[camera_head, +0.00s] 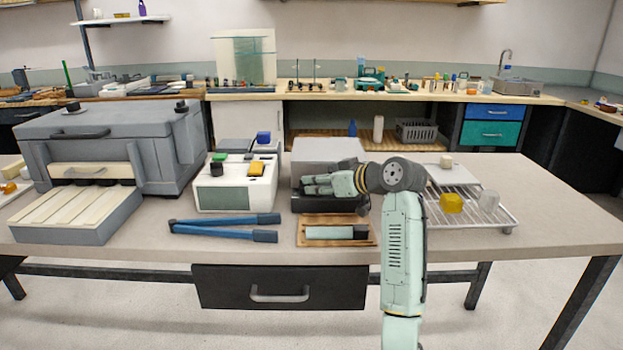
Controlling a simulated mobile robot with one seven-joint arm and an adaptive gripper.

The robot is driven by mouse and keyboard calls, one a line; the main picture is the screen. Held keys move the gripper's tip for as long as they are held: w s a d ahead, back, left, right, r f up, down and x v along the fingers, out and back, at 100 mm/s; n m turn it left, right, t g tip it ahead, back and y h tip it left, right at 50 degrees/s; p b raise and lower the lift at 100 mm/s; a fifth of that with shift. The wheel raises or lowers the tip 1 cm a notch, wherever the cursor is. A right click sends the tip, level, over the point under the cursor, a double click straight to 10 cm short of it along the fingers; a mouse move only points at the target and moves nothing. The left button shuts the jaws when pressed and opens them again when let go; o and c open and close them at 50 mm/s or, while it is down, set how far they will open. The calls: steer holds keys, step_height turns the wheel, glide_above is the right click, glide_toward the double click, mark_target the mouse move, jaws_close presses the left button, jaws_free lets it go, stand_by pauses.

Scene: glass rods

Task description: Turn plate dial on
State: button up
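A grey box-shaped unit (327,151) with a dark front stands at the middle of the bench, and it may be the plate. My gripper (306,185) is in front of this unit, pointing left, with its fingers near the dark front face. My arm comes up from the lower right and bends left at the wrist. No dial can be made out on this front, as my gripper and wrist cover much of it. Whether the fingers touch the unit, and how far they are apart, is too small to tell.
A white-and-green device (235,192) with black, yellow and blue parts stands left of the unit. Blue tongs (225,226) and a wooden tray (337,241) with a pale-green handled tool lie in front. A wire rack (490,217) holds a yellow item and a clear glass. A large grey machine (105,130) fills the left.

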mark_target(305, 186)
steer(key=shift+x, duration=1.45)
steer(key=c, duration=0.6)
steer(key=shift+r, duration=0.1)
jaws_close()
steer(key=shift+d, duration=0.1)
